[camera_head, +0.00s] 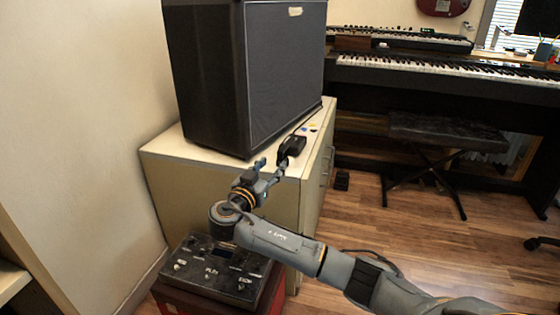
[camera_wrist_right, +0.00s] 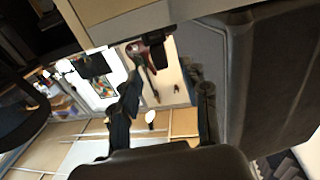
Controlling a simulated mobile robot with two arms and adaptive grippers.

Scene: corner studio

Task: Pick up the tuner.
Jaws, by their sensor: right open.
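A small black object, which looks like the tuner (camera_head: 292,146), sits at the right front edge of the cream cabinet top (camera_head: 185,152), beside the speaker. My right gripper (camera_head: 271,166) is at the cabinet's front edge, just left of and below the tuner in the head view. Its fingers are apart with nothing seen between them. One fingertip overlaps the tuner's lower edge in the picture; I cannot tell if they touch. In the right wrist view the open fingers (camera_wrist_right: 166,103) show, but I cannot clearly make out the tuner. My left gripper is not in view.
A large black speaker (camera_head: 285,75) fills most of the cabinet top. A dark effects pedal (camera_head: 215,272) lies on a red box (camera_head: 172,298) below my arm. A digital piano (camera_head: 430,80) and a bench (camera_head: 440,132) stand to the right.

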